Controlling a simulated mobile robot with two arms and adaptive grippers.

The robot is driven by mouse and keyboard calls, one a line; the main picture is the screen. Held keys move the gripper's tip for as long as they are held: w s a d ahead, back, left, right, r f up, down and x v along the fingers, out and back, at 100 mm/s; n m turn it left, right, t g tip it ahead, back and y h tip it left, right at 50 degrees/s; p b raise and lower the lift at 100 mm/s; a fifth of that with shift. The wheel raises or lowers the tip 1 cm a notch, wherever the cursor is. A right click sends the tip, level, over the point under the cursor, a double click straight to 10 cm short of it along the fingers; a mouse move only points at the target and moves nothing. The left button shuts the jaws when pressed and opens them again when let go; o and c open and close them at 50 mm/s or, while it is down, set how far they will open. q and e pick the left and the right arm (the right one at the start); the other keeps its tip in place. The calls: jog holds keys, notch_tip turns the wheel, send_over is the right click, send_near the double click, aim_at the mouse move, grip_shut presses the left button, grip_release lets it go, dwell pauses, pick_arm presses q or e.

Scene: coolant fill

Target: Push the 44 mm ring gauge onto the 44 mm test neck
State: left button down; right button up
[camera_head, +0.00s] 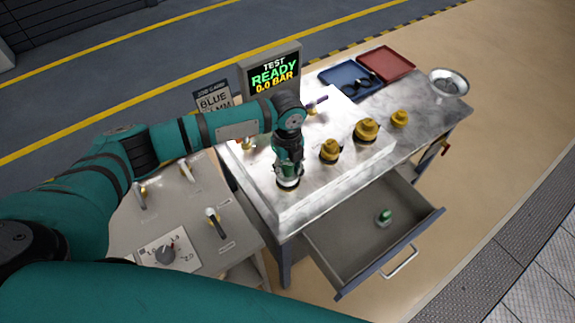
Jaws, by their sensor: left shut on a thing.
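My left gripper (289,172) points down over the near left part of the raised metal plate on the bench. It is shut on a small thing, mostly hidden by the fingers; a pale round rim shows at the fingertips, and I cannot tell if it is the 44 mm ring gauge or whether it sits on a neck. Several brass-coloured necks stand to the right: a near one (330,151), a larger middle one (366,130) and a far one (400,118). Their sizes cannot be read. My right gripper is not in view.
An open drawer (345,225) holds a small green part (384,217). A blue tray (345,78), a red tray (385,64) and a metal bowl (449,83) are at the back. A screen (273,74) reads "TEST READY 0.0 BAR". A control panel (190,215) is at left.

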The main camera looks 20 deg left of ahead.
aim_at(288, 164)
pick_arm(q)
jog(key=c, duration=0.9)
grip_release()
notch_tip(288, 164, up, 12)
